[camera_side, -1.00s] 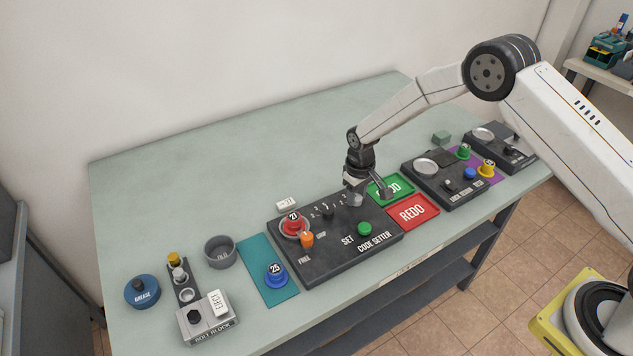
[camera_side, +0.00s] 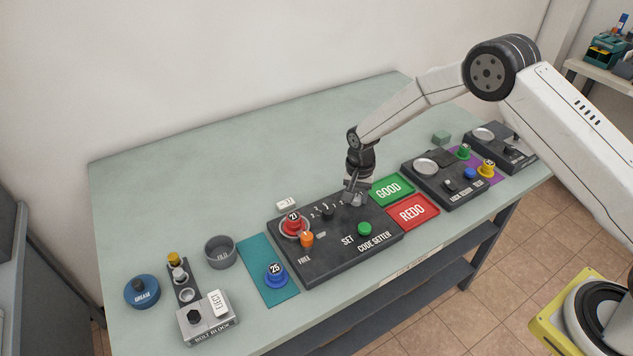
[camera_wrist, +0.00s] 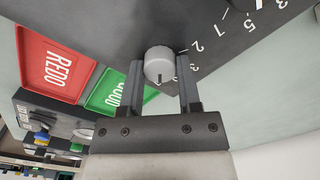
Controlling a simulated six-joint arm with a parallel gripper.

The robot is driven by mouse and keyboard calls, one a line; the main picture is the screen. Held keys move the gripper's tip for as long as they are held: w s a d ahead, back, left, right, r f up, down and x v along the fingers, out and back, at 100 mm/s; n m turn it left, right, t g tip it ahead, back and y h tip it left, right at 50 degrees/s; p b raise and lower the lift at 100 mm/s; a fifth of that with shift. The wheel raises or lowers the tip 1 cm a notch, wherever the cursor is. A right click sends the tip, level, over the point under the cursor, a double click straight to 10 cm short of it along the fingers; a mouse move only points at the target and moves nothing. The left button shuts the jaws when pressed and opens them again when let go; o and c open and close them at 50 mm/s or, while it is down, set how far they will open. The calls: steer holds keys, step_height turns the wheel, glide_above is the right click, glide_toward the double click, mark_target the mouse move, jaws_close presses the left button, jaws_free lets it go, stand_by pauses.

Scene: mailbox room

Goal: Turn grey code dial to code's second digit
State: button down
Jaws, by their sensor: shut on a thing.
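The code setter (camera_side: 330,255) is a dark box on the table with a row of dials. Its grey dial (camera_wrist: 159,63) shows in the wrist view between the two fingers of my gripper (camera_wrist: 160,85). My gripper is shut on this dial, one finger on each side. A dark pointer line on the dial faces the gripper's palm. The digits 1, 2 and 3 are legible beside it on the panel (camera_wrist: 130,20). In the side view my gripper (camera_side: 353,198) covers most of the dial.
A red part marked 27 (camera_side: 293,224), an orange knob (camera_side: 307,239) and a green SET button (camera_side: 365,229) are on the box. The green GOOD tray (camera_side: 390,190) and red REDO tray (camera_side: 412,212) lie to the right. The back of the table is clear.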

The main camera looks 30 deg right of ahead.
mark_target(357, 197)
steer(key=shift+m, duration=0.9)
steer(key=shift+c, duration=1.4)
jaws_free()
steer(key=shift+r, duration=0.1)
steer(key=shift+r, duration=3.8)
